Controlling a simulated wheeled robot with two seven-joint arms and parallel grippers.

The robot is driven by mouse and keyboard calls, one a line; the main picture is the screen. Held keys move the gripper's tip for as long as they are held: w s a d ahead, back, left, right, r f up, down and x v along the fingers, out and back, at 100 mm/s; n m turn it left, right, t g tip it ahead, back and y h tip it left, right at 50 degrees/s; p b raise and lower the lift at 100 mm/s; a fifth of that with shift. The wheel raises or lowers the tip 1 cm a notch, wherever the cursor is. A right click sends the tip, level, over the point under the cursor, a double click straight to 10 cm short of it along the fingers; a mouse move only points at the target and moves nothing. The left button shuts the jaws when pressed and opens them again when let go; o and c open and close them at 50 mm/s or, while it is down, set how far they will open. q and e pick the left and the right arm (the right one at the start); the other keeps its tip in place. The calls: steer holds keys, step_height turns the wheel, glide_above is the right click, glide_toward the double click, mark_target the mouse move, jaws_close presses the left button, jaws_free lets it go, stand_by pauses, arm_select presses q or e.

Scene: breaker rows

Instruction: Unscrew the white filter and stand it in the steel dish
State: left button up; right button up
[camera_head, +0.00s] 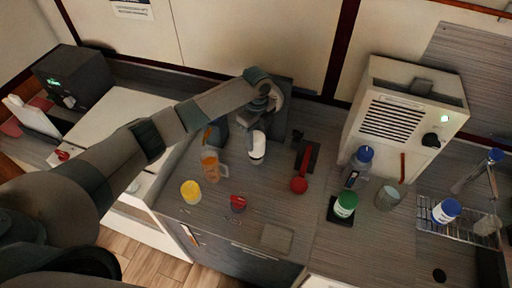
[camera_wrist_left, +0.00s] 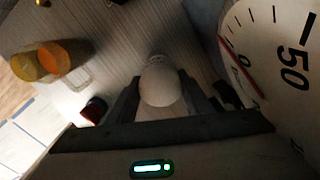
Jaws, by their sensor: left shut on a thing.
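The white filter (camera_head: 257,148) is at the end of my left arm in the head view. It also shows as a rounded white body (camera_wrist_left: 160,86) in the left wrist view. My left gripper (camera_head: 260,132) is shut on it, with a dark finger on each side of it in the left wrist view. I cannot tell whether the filter is still threaded to anything. A shallow grey square (camera_head: 277,238) near the counter's front edge may be the steel dish; I cannot tell for sure. My right gripper is not in view.
A large gauge dial (camera_wrist_left: 285,60) is close beside the gripper. An amber mug (camera_head: 210,166), yellow cup (camera_head: 191,191) and red item (camera_head: 238,202) stand to the left and front. A red-knobbed lever (camera_head: 299,185) and green-lidded jar (camera_head: 345,205) are to the right.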

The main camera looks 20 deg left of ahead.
arm_select(q)
steer(key=shift+r, duration=1.45)
steer(key=shift+d+r+n+b, duration=0.15)
steer(key=shift+r+n+b, duration=0.15)
steer(key=shift+n+b, duration=0.4)
steer(key=n+b, duration=0.1)
steer(key=s+r+n+b, duration=0.1)
steer(key=shift+d+n, duration=0.25)
steer(key=shift+n, duration=0.15)
steer(key=s+a+n+b, duration=0.2)
steer(key=s+n+b, duration=1)
steer(key=s+n, duration=0.6)
steer(key=shift+s+a+n, duration=0.15)
steer(key=shift+s+n, duration=0.25)
steer(key=shift+s, duration=0.55)
